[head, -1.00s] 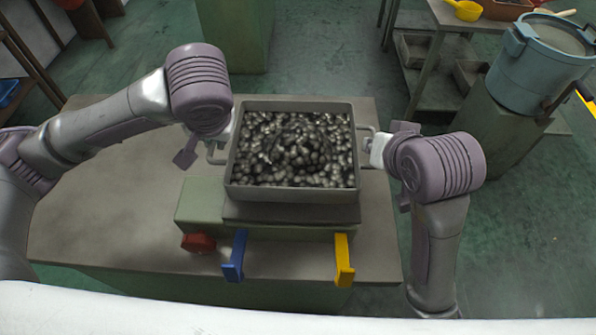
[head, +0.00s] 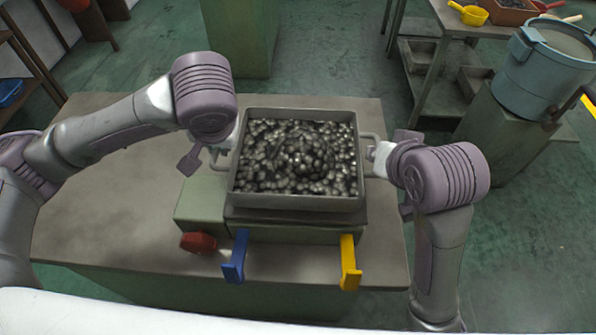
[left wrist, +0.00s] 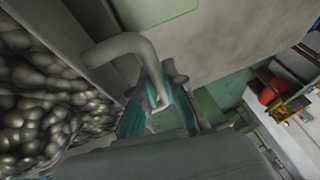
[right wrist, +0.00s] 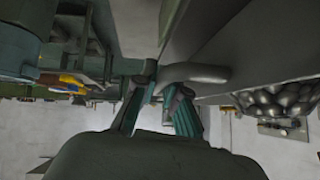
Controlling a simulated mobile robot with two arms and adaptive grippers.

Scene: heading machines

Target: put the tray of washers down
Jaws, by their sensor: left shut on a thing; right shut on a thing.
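The grey metal tray (head: 297,202) is full of dark, shiny washers (head: 296,158). In the head view it sits level over a green machine block on the table; I cannot tell whether it touches the plate below. My left gripper (head: 222,158) is shut on the tray's left handle, and the left wrist view shows the fingers (left wrist: 160,105) around the bent bar (left wrist: 125,48). My right gripper (head: 372,157) is shut on the right handle, and the right wrist view shows the fingers (right wrist: 160,95) around that bar (right wrist: 200,73).
The table (head: 90,215) has bare room on the left. A blue pot (head: 545,70) stands on a green pedestal at right. A shelf cart holds a yellow scoop (head: 468,13).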

